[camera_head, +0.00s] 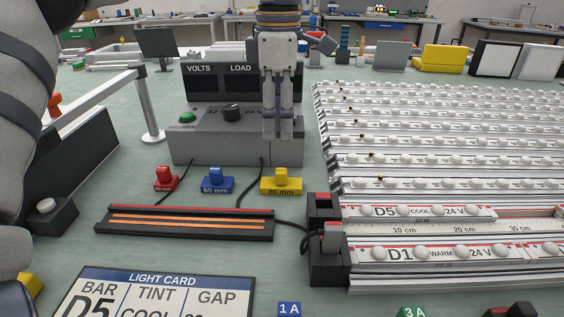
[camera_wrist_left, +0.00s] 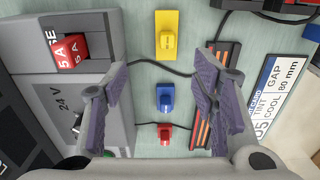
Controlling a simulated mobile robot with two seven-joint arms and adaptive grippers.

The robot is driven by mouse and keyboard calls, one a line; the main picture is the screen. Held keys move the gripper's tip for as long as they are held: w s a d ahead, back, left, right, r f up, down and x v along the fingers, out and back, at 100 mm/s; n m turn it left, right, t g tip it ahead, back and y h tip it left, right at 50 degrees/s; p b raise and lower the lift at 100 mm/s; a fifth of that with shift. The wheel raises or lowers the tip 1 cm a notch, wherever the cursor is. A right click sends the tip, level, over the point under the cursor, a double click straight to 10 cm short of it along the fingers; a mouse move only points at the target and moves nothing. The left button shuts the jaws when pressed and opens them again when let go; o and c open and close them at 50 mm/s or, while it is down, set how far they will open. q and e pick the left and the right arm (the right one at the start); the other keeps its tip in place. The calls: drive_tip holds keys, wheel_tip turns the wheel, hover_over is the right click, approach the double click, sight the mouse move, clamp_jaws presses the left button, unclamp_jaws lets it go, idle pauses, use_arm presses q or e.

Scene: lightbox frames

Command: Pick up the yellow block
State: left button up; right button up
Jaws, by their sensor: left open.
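The yellow block (camera_head: 281,183), with a raised knob, stands on the table in front of the grey meter box, right of the blue block (camera_head: 218,182) and red block (camera_head: 166,180). In the left wrist view the yellow block (camera_wrist_left: 167,35) is at the top, beyond the fingertips, with the blue block (camera_wrist_left: 165,97) and red block (camera_wrist_left: 165,134) between the fingers in the picture. My left gripper (camera_head: 279,134) hangs pointing down in front of the meter box, above and apart from the yellow block. Its fingers (camera_wrist_left: 162,76) are spread and empty. My right gripper is not in view.
The meter box (camera_head: 225,148) stands just behind the blocks. A black rack with orange strips (camera_head: 185,222) lies in front, with cables nearby. Light bars (camera_head: 440,158) fill the right side. A light card (camera_head: 160,295) lies at the front left.

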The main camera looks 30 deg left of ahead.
sight(281, 170)
use_arm(q)
drive_tip(key=f, duration=0.7)
drive_tip(key=d+f, duration=0.1)
drive_tip(key=f, duration=0.3)
drive_tip(key=shift+s+f, duration=0.35)
drive_tip(key=shift+s, duration=0.05)
clamp_jaws()
